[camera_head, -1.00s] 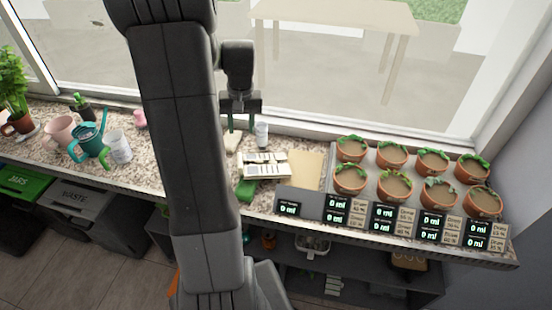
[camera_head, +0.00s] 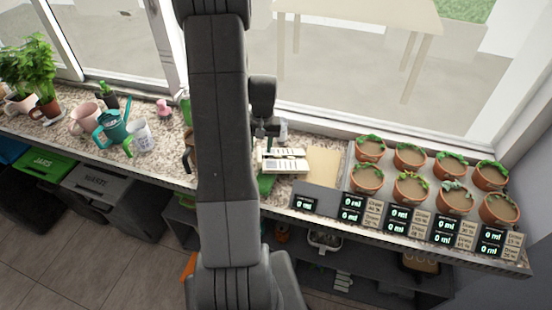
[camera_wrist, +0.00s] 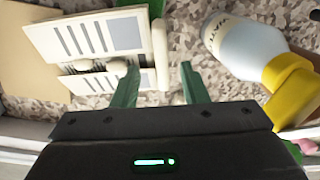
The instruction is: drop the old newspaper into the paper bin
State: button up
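The old newspaper (camera_head: 284,164), a folded cream sheet with grey printed columns, lies on the speckled counter. In the wrist view, the newspaper (camera_wrist: 105,38) fills the upper left, with rounded folds at its lower edge. My gripper (camera_head: 264,132) is just behind the newspaper's left part in the head view. In the wrist view, my gripper (camera_wrist: 160,78) is open and empty, its green left finger by the newspaper's right edge; contact is unclear. A blue bin (camera_head: 10,149) is partly visible at the far left edge; no label on it is readable, so I cannot confirm it is the paper bin.
A white bottle with a yellow cap (camera_wrist: 245,50) stands right of my gripper. A tan sheet (camera_head: 325,164) lies beside the newspaper. Potted plants (camera_head: 410,156) and display boxes (camera_head: 397,216) crowd the right. A green JARS bin (camera_head: 48,163) and grey WASTE bin (camera_head: 97,180) stand lower left.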

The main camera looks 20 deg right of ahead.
aim_at(259, 154)
jog(key=shift+w+a+f, duration=0.1)
jog(key=shift+a+f, duration=0.1)
jog(key=shift+f, duration=1.4)
grip_shut()
jog(key=shift+r, duration=0.15)
